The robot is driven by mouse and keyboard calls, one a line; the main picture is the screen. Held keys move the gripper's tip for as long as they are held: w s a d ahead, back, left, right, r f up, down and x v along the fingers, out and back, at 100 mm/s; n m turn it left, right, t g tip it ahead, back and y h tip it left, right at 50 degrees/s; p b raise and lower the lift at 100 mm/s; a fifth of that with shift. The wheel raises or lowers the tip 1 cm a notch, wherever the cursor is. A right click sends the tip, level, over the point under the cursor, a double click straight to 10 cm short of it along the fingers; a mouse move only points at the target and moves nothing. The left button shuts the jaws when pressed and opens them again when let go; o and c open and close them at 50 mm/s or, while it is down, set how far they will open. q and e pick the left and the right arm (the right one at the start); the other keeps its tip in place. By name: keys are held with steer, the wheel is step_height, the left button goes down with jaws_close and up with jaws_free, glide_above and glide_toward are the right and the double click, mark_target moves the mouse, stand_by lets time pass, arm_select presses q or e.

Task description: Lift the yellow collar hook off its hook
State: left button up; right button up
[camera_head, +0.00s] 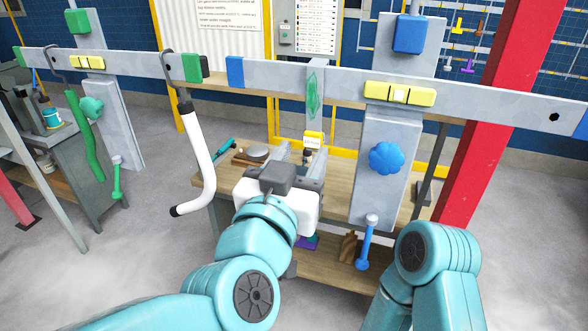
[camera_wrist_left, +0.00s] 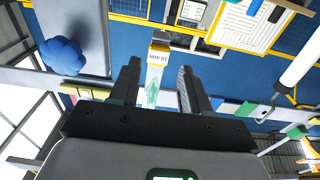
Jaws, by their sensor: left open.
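A grey hanging strip with a green patch and a yellow collar (camera_head: 313,139) at its lower end hangs at the grey rail; I take it for the yellow collar hook. In the left wrist view its yellow collar (camera_wrist_left: 159,55), marked "10 mm", shows between the finger lines, with the green patch nearer the palm. My left gripper (camera_head: 299,155) is open, its fingers pointing up toward the collar. The fingers (camera_wrist_left: 160,68) lie either side of it in that view; I see no contact and cannot tell the depth gap. My right gripper is out of view.
The grey rail (camera_head: 460,92) crosses above, with yellow blocks (camera_head: 399,93) and a blue block (camera_head: 235,71). A white bent handle (camera_head: 203,150) hangs left of my gripper. A grey post with a blue knob (camera_head: 386,158) stands right. A wooden workbench (camera_head: 235,187) lies below.

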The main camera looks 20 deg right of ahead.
mark_target(312, 135)
arm_select(q)
steer(key=x, duration=0.4)
steer(key=shift+d+f+p, duration=0.15)
steer(key=shift+d+p, duration=0.15)
steer(key=shift+c, duration=0.6)
steer(key=shift+w+f, duration=0.1)
steer(key=shift+w, duration=0.05)
steer(key=c, duration=0.5)
steer(key=shift+a, duration=0.25)
jaws_close()
steer(key=shift+s+a, duration=0.1)
steer(key=shift+s, duration=0.2)
steer(key=shift+w+d+r, duration=0.2)
steer(key=shift+d+r, duration=0.05)
steer(key=shift+d, duration=0.05)
steer(key=shift+s+a+r+p, duration=0.1)
steer(key=shift+a+r+p, duration=0.05)
steer(key=shift+r+p, duration=0.25)
steer(key=shift+w+r, duration=0.1)
steer(key=shift+w, duration=0.15)
steer(key=shift+s+r+p, duration=0.1)
steer(key=shift+r+p, duration=0.2)
steer(key=shift+p, duration=0.15)
steer(key=shift+r, duration=0.1)
